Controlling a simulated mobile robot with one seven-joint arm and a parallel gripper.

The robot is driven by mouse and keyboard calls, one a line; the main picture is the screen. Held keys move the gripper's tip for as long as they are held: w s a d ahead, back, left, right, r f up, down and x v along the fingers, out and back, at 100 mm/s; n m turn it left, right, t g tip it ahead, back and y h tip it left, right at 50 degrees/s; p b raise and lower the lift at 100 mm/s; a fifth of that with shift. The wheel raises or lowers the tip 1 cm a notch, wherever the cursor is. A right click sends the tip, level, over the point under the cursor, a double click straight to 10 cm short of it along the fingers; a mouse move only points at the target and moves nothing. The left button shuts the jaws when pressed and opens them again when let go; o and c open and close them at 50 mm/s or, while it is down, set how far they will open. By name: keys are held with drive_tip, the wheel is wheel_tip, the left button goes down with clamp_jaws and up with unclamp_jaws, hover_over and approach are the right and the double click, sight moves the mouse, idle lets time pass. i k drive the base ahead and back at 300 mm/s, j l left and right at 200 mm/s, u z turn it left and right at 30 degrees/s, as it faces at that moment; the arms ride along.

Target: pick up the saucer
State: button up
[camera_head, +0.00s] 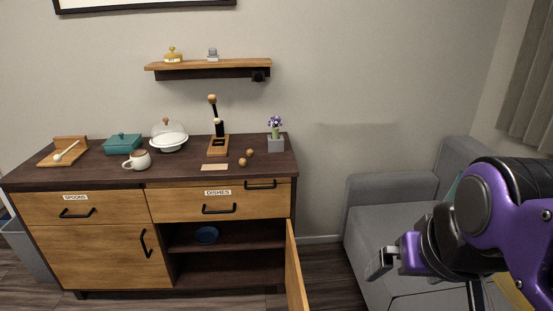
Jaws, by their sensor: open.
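My gripper (381,264) is at the right, in front of the sofa, well apart from the dish and to the right of the open cabinet door. It is open, and I see nothing between its fingers. My purple arm covers part of the sofa.
The cabinet door (295,272) swings out between the dish and my gripper. A cup (138,160), a teal box (122,144), a domed dish (168,138) and a flower pot (276,143) stand on the cabinet top. A grey sofa (385,205) stands right. A wall shelf (210,65) hangs above.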

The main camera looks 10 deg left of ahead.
sight(209, 234)
drive_tip(key=k+j+u, duration=0.1)
drive_tip(key=j, duration=0.45)
drive_tip(key=j+u, duration=0.1)
drive_tip(key=j, duration=0.45)
drive_tip(key=i+j+u, duration=0.15)
drive_tip(key=j, duration=0.25)
drive_tip(key=j+u, duration=0.1)
drive_tip(key=j, duration=0.3)
